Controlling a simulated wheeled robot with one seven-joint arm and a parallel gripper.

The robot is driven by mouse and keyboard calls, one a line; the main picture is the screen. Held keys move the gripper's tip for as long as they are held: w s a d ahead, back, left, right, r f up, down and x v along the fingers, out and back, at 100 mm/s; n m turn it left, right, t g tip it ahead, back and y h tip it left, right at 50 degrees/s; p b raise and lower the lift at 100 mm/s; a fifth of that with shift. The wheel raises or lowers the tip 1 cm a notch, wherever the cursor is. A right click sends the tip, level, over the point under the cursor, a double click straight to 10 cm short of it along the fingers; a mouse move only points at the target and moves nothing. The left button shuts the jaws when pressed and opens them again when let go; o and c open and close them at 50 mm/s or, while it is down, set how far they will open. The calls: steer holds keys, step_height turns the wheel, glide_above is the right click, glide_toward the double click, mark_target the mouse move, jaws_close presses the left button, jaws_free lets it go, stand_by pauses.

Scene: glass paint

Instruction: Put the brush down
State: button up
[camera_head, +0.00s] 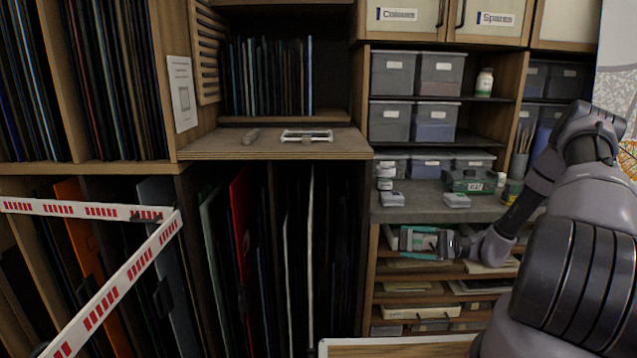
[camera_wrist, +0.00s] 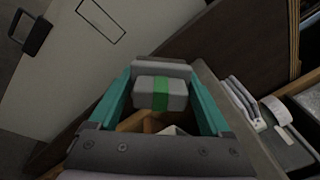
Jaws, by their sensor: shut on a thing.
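My gripper (camera_head: 416,240) has teal fingers and reaches leftward in front of the flat shelves, below the grey worktop. In the wrist view, my gripper (camera_wrist: 160,98) is shut on a small grey block-like piece with a green band (camera_wrist: 160,93). It appears to be the brush; no bristles can be made out. In the head view it is small and largely hidden by the fingers. It is held in the air, and I see no surface touching it.
The grey worktop (camera_head: 410,212) holds small white-lidded boxes and a green case (camera_head: 470,181). A jar of brushes (camera_head: 519,164) stands at its right. The wooden shelf (camera_head: 225,146) has free room. A red-and-white barrier (camera_head: 115,282) crosses the left.

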steer(key=w+r+m+t+h, duration=0.1)
steer(key=w+r+m+t, duration=0.1)
steer(key=r, duration=0.5)
steer(key=w+d+r+m+t+h, duration=0.1)
steer(key=r+t, duration=0.3)
steer(key=r, duration=0.4)
steer(key=shift+w+d+r+m+t+h, duration=0.35)
steer(key=shift+w+m, duration=0.2)
steer(key=shift+m, duration=0.25)
